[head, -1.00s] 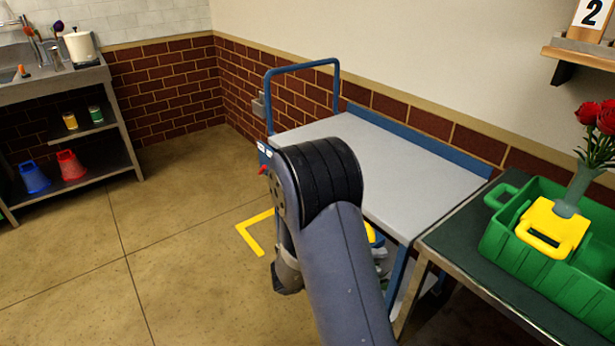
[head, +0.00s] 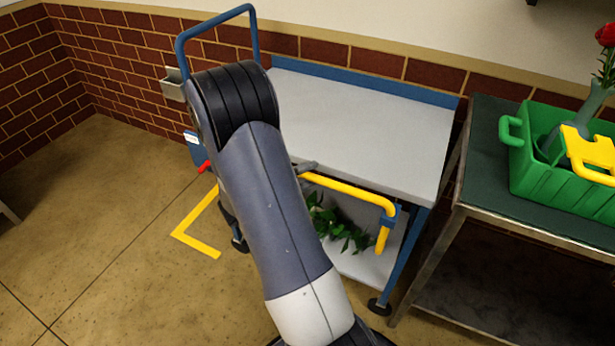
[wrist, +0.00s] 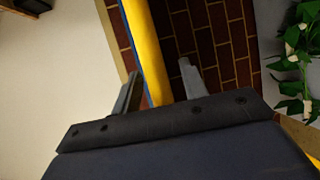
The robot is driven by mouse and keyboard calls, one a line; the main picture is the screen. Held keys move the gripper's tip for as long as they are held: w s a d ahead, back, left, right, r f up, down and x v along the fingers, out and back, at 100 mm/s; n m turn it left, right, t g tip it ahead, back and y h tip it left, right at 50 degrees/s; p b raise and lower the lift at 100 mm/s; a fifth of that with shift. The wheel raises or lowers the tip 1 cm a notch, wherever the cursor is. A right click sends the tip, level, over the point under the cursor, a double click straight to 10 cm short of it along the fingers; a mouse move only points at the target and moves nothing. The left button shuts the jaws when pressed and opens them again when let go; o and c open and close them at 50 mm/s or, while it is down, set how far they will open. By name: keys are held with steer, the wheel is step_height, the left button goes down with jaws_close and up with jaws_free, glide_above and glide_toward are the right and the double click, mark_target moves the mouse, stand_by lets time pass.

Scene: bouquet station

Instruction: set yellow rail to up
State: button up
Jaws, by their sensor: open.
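The yellow rail (head: 350,188) runs along the front of the blue and grey cart (head: 360,125), just below its top. At its right end it bends downward beside a blue bracket (head: 391,216) on the cart's leg. Its left end is hidden behind my arm. In the wrist view the rail (wrist: 146,45) passes between the two fingers of my gripper (wrist: 158,78). The fingers are apart, one on each side of it, and not closed on it. In the head view only grey finger parts show at the rail, right of my arm.
Green leaves (head: 340,228) lie on the cart's lower shelf. A blue handle (head: 216,22) rises at the cart's left end. A dark table (head: 486,190) with a green crate (head: 535,185) stands close on the right. Yellow tape (head: 190,232) marks open floor at the left.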

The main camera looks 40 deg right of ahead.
steer(key=shift+d, duration=0.15)
steer(key=shift+c, duration=0.3)
jaws_close()
